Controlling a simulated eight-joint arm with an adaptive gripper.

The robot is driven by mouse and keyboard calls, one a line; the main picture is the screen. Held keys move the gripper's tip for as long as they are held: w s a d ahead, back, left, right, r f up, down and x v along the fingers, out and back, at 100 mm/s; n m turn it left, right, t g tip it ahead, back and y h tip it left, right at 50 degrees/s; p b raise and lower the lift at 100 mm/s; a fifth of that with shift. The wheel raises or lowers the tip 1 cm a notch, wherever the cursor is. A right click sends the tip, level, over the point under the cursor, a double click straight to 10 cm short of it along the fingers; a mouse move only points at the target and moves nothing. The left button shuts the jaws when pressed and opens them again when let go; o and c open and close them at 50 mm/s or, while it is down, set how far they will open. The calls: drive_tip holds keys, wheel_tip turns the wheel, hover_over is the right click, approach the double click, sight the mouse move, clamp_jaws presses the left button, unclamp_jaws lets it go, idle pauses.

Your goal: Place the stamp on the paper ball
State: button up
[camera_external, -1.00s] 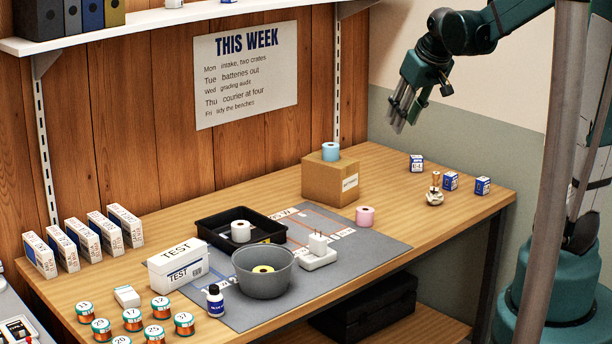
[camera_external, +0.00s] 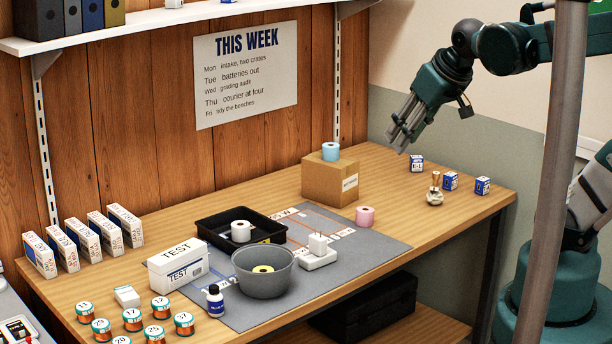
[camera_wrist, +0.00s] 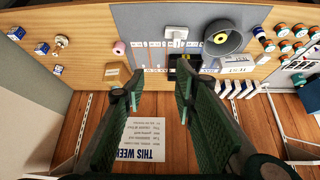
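The stamp (camera_external: 435,180), with a wooden handle, stands roughly upright on top of the crumpled whitish paper ball (camera_external: 434,199) at the right end of the table. In the wrist view the stamp and paper ball show together at the upper left (camera_wrist: 60,44), small and partly overlapping. My gripper (camera_external: 399,138) is in the air above and to the left of them in the outside view, apart from both. In the wrist view its two fingers (camera_wrist: 159,80) are spread, with nothing between them.
Small blue-and-white boxes (camera_external: 417,163) stand around the paper ball, two of them (camera_external: 451,181) (camera_external: 483,186) to its right. A cardboard box (camera_external: 325,185) bears a blue roll (camera_external: 331,151). A pink roll (camera_external: 365,216), grey bowl (camera_external: 264,282) and black tray (camera_external: 208,231) are further left.

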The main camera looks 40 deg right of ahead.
drive_tip(key=shift+s+a+f, duration=0.2)
drive_tip(key=shift+s+a, duration=0.45)
drive_tip(key=shift+s, duration=0.2)
drive_tip(key=shift+s+a+f, duration=0.15)
drive_tip(key=shift+s+a, duration=0.5)
drive_tip(key=shift+s, duration=0.15)
